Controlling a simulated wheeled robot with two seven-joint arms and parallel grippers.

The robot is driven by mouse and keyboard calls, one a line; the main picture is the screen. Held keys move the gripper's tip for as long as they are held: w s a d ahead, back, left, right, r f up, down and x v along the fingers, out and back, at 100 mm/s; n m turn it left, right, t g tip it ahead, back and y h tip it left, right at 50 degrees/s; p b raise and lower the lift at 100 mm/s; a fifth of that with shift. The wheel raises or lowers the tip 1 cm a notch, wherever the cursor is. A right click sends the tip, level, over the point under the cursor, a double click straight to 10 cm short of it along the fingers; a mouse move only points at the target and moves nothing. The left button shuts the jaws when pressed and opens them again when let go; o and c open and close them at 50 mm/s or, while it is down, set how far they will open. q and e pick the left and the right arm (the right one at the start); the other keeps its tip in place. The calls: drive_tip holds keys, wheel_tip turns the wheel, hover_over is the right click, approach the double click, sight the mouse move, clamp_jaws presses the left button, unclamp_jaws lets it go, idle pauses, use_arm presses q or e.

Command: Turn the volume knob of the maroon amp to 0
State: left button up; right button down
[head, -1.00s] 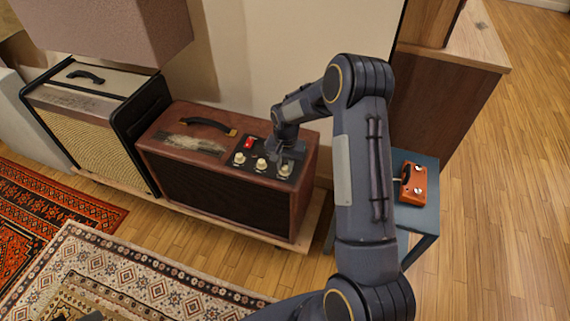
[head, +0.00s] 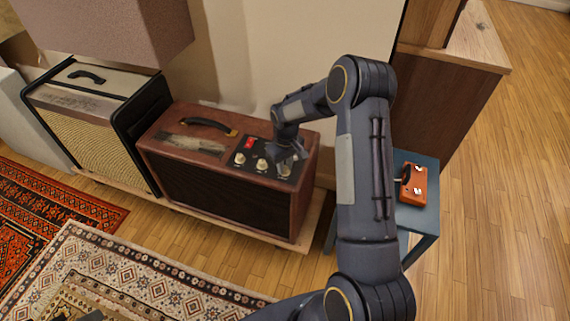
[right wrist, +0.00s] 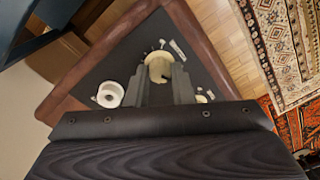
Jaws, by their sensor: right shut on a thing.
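The maroon amp (head: 225,206) stands against the wall in the head view, with a black control panel on the right of its top. Cream knobs sit in a row along the panel's front, including a left one (head: 240,159) and a middle one (head: 262,164). My right gripper (head: 286,160) is over the right end of that row. In the right wrist view its fingers (right wrist: 160,82) are shut on a cream knob (right wrist: 158,66) near the panel's corner. White marks beside it are too small to read. My left gripper is not in view.
A red switch (head: 250,143) and a carrying handle (head: 208,124) are on the amp's top. A white round part (right wrist: 110,94) lies beside my fingers. A black-and-cream amp (head: 95,115) stands left. A blue stool (head: 418,216) bears an orange box (head: 414,184) at right.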

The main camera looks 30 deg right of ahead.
sight(285, 167)
drive_tip(key=n, duration=0.4)
drive_tip(key=shift+n, duration=0.4)
idle(0.4)
drive_tip(key=c, duration=1.3)
unclamp_jaws()
drive_tip(key=shift+o, duration=0.2)
drive_tip(key=shift+r+p, duration=0.8)
drive_tip(key=shift+r, duration=3.15)
